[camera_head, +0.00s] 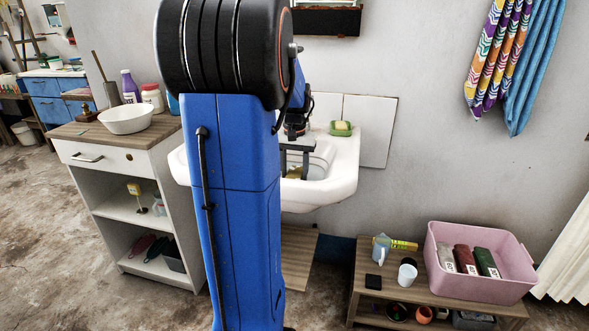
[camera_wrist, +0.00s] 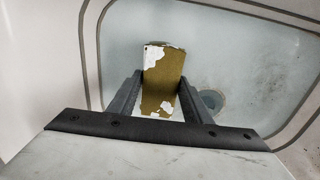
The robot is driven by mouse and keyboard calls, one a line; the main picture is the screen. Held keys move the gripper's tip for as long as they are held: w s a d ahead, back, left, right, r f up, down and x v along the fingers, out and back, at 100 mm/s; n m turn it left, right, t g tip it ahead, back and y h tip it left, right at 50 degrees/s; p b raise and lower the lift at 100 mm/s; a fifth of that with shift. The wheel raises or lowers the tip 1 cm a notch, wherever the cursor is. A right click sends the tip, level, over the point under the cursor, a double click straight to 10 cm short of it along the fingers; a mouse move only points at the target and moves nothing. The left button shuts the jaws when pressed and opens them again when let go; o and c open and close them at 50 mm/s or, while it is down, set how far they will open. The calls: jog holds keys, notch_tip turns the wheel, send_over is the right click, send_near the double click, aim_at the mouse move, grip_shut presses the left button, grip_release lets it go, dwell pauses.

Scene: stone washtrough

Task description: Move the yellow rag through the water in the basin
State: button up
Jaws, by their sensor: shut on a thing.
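The white basin (camera_head: 343,178) is mounted at the wall, partly hidden behind my blue arm. My gripper (camera_head: 296,160) points down into it. In the wrist view, my gripper (camera_wrist: 161,84) is shut on the yellow rag (camera_wrist: 165,68), with a dark finger on each side. The rag is a dull mustard strip with white patches at its upper left and lower end. A bit of the rag (camera_head: 294,172) shows inside the basin in the head view. The pale basin floor (camera_wrist: 255,60) and round drain (camera_wrist: 211,100) show behind it. I cannot tell the water level.
A soap on a green dish (camera_head: 341,128) sits on the basin's back rim. Left stands a cabinet (camera_head: 115,150) with a white bowl (camera_head: 127,119) and bottles. Right is a low bench (camera_head: 425,292) with a pink crate (camera_head: 480,285), cup and jug. Towels (camera_head: 510,60) hang above.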

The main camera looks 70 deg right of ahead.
jog(key=shift+f, duration=0.25)
dwell(0.3)
jog(key=shift+s+d, duration=0.2)
jog(key=shift+s, duration=1.3)
jog(key=shift+w+a, duration=0.2)
jog(key=shift+w, duration=1.3)
jog(key=shift+w+a, duration=0.2)
jog(key=shift+w, duration=1.3)
jog(key=shift+s+d, duration=0.2)
jog(key=shift+s, duration=1.3)
jog(key=shift+s+d, duration=0.2)
jog(key=shift+s, duration=1.3)
